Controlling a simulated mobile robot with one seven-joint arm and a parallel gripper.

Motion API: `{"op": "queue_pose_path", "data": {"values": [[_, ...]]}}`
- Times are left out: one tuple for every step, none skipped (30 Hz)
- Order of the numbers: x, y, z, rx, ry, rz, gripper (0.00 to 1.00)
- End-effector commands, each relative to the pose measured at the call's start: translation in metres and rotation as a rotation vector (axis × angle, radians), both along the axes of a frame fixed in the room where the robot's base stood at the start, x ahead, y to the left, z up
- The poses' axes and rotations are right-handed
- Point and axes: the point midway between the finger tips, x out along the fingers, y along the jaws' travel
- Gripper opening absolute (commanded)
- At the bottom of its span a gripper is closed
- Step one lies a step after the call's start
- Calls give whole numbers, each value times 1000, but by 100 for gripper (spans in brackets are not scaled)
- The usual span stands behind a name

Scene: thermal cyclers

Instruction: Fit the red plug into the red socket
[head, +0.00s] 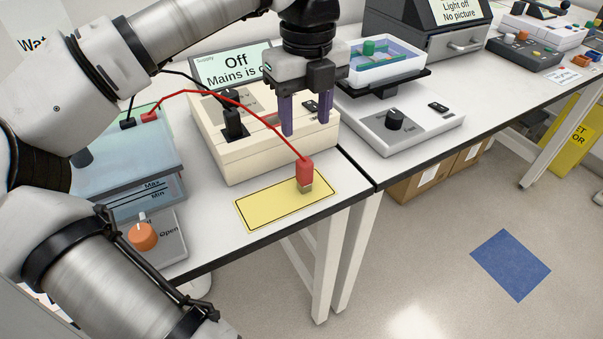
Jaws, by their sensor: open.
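The red plug (305,171) stands upright, with its metal end down, on a yellow pad (262,212) near the front edge of the bench. A red lead (258,113) arches from it to the blue-green tank (130,155) on the left. My gripper (305,129) is open and empty, pointing down, with its two purple fingers apart. In the picture it is above the plug, over the right part of the cream power supply (270,152), apart from the plug. I cannot make out the red socket; my gripper covers part of the supply's top.
A black plug (234,124) sits upright in the supply. A display reading "Off" (230,65) stands behind. A white rocker unit (400,122) with a tray (388,60) stands close on the right. An orange knob (142,236) is at front left. The bench front around the pad is clear.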

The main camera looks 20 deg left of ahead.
Motion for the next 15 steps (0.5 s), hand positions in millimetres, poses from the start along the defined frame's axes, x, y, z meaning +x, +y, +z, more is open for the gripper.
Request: {"op": "queue_pose_path", "data": {"values": [[0,-1,-9,-6,2,-6,49],[-1,-2,-14,-7,1,-6,49],[-1,-2,-22,-7,1,-8,49],[-1,-2,-29,-9,0,-8,49],[-1,-2,-35,-8,1,-8,49],[-1,-2,-43,-9,0,-10,49],[-1,-3,-48,-10,0,-10,49],[-1,-2,-53,-8,-1,-10,49],[-1,-2,-59,-9,0,-10,49],[-1,-2,-63,-10,-1,-9,49],[-1,-2,-66,-8,-1,-9,49],[-1,-3,-70,-8,-2,-10,49],[-1,-3,-72,-8,-2,-10,49],[-1,-3,-73,-9,-3,-10,49],[-1,-3,-75,-9,-3,-10,49]]}}
